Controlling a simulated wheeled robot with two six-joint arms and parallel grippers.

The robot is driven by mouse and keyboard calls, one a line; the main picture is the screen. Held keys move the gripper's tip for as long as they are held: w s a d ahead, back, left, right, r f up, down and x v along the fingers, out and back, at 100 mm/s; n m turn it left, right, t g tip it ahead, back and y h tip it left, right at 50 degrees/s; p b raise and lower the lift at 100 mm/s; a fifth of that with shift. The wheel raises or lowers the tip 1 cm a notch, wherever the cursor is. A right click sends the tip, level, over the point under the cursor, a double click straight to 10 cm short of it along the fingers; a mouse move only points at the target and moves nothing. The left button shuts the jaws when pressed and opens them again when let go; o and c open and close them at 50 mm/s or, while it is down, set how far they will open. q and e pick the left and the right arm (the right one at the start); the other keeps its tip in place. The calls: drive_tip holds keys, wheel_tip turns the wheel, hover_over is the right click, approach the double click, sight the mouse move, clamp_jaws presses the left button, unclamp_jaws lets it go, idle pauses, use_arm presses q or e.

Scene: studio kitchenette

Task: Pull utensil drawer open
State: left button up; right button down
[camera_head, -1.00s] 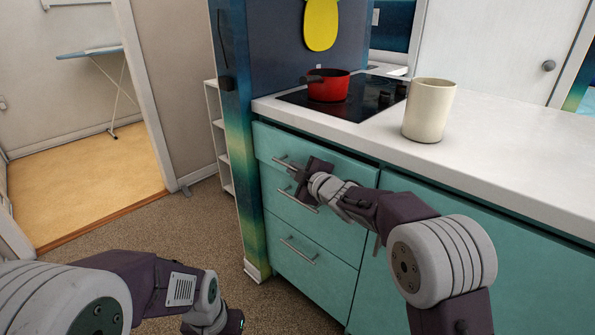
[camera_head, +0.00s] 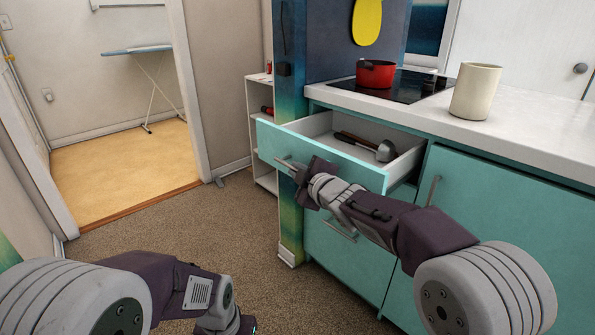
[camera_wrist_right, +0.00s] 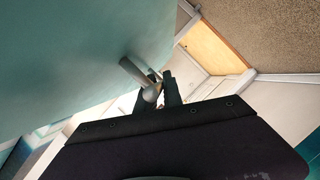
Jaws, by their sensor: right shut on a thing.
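The utensil drawer (camera_head: 345,164) is the top teal drawer under the counter. It stands well out from the cabinet, with its white inside showing. A ladle-like utensil (camera_head: 384,151) with a dark handle lies in it. My right gripper (camera_head: 300,176) is at the drawer front, shut on the metal bar handle (camera_head: 284,163). The right wrist view shows the handle (camera_wrist_right: 136,74) running between the dark fingers (camera_wrist_right: 168,90). My left arm (camera_head: 180,290) is low at the left; its fingers are not clearly visible.
A white shelf (camera_head: 260,130) is left of the cabinet. The brown floor (camera_head: 190,235) is clear at the left.

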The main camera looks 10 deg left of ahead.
use_arm(q)
drive_tip(key=shift+s+a, duration=0.25)
drive_tip(key=shift+s, duration=0.05)
use_arm(e)
drive_tip(key=shift+s+a+f, duration=0.1)
drive_tip(key=shift+s+a, duration=0.1)
drive_tip(key=shift+s, duration=0.1)
drive_tip(key=c, duration=1.5)
unclamp_jaws()
